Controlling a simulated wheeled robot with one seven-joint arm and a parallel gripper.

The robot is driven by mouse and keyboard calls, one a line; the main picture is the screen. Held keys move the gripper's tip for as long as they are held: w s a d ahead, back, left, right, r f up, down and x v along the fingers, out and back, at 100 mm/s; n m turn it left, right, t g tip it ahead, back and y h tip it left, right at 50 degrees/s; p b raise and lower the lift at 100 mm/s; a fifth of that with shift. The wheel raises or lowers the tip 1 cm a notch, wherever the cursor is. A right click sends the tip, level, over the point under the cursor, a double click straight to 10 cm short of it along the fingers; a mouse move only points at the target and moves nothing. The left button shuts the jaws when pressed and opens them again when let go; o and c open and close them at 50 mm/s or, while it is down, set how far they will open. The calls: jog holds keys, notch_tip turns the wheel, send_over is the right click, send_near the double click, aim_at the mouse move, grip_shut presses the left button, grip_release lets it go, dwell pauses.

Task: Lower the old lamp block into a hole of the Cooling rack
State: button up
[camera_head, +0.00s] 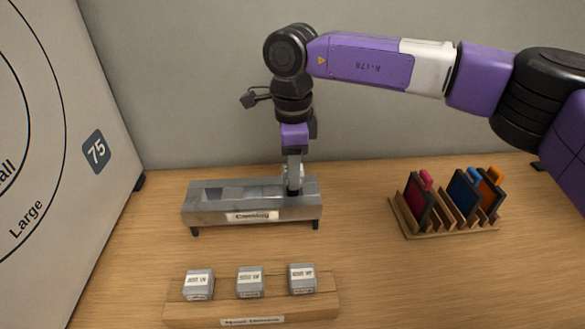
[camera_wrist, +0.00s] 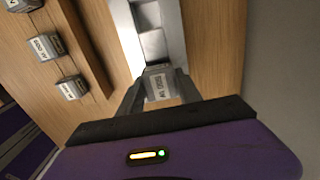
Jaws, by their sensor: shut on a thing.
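The Cooling rack (camera_head: 210,216) is a grey metal rack on short legs, with a row of square holes in its top and a "Cooling" label in front. My gripper (camera_head: 294,188) points down at its right end. In the wrist view my gripper (camera_wrist: 160,92) is shut on a grey lamp block (camera_wrist: 161,84) with a white label, one finger on each side. The block is at the end hole of the rack (camera_wrist: 172,25); how deep it sits is hidden. In the head view the block is mostly hidden by the fingers.
A wooden holder (camera_head: 180,312) with several labelled grey blocks stands in front of the rack. A wooden slotted stand (camera_head: 430,230) with coloured, handled plates is at the right. A large white panel (camera_head: 60,150) marked "Large" and "75" is at the left. A wall rises behind.

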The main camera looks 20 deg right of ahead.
jog(key=shift+f+b, duration=0.4)
jog(key=shift+f, duration=0.4)
jog(key=shift+f, duration=0.35)
dwell(0.4)
jog(key=o, duration=1.3)
jog(key=shift+o, duration=0.3)
jog(key=o, duration=0.6)
jog(key=shift+c, duration=0.2)
jog(key=shift+r, duration=0.1)
